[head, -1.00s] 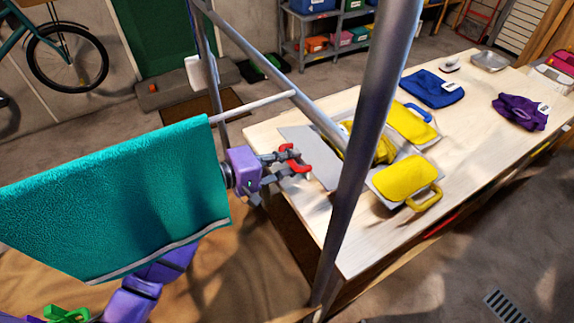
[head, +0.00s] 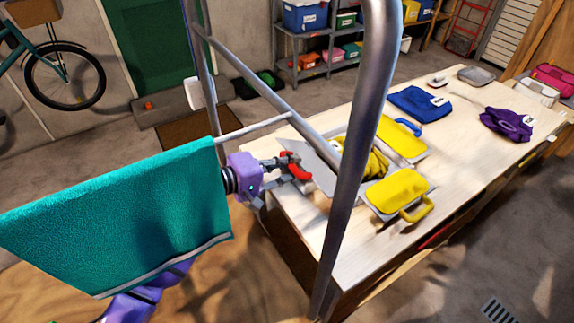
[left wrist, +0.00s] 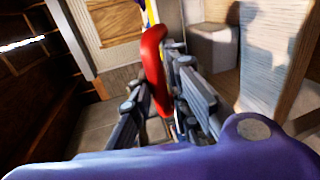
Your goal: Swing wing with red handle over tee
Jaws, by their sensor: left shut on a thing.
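My left gripper (head: 284,166) is shut on the red handle (head: 298,172) of a grey wing (head: 312,170) at the left end of the folding board. The wing looks tilted, with the handle at its near left side. The red handle also stands between the fingers in the left wrist view (left wrist: 154,66). The yellow tee (head: 377,165) lies bunched in the middle of the board, partly hidden by a rack post. Yellow cloth or panels also cover the wing with the blue handle (head: 411,128) and the wing with the yellow handle (head: 417,211). My right gripper is not in view.
A metal rack (head: 349,180) with a teal towel (head: 120,220) stands between my view and the table (head: 465,165). A blue folded cloth (head: 425,102), a purple cloth (head: 505,124) and a grey tray (head: 478,75) lie farther along. The table's near right part is clear.

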